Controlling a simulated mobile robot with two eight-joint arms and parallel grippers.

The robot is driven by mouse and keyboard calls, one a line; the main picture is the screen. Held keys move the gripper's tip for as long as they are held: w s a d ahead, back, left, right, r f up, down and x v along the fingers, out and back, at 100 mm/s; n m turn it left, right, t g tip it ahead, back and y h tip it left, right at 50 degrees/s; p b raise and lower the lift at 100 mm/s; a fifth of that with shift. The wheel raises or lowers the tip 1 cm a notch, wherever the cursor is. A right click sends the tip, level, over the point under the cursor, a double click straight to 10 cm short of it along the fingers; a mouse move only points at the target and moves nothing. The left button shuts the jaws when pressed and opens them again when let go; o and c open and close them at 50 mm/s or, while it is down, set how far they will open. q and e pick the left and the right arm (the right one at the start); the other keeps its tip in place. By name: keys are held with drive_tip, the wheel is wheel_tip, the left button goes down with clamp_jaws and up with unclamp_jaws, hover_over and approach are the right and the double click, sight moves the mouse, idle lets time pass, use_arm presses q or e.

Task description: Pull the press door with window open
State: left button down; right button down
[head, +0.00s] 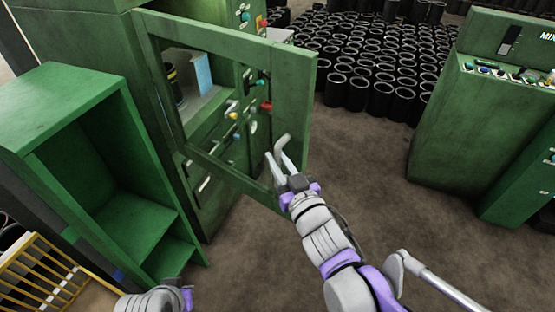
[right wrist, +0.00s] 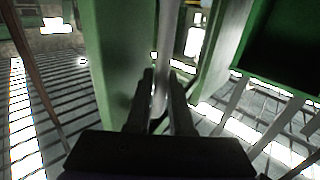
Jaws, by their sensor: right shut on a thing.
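The green press door with window (head: 294,90) stands partly open, its free edge swung out from the press (head: 200,215). Through the window opening I see the inside of the press and colored buttons. My right gripper (head: 279,162) is at the lower free side of the door. In the right wrist view, my right gripper (right wrist: 161,100) is shut on the upright grey door handle (right wrist: 164,55), beside the green door edge (right wrist: 112,70). Part of my left arm shows at the bottom left; its gripper is out of view.
A green open shelf cabinet (head: 130,215) stands to the left, with a yellow rack (head: 40,270) below it. Many black rubber sleeves (head: 370,60) cover the floor behind. A green machine (head: 435,140) stands at the right. The brown floor (head: 375,180) between is clear.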

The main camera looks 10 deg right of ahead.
drive_tip(key=shift+s, duration=0.15)
drive_tip(key=shift+f, duration=0.1)
drive_tip(key=c, duration=0.8)
unclamp_jaws()
drive_tip(key=v, duration=1)
drive_tip(key=shift+s+d, duration=0.15)
drive_tip(key=shift+s, duration=0.2)
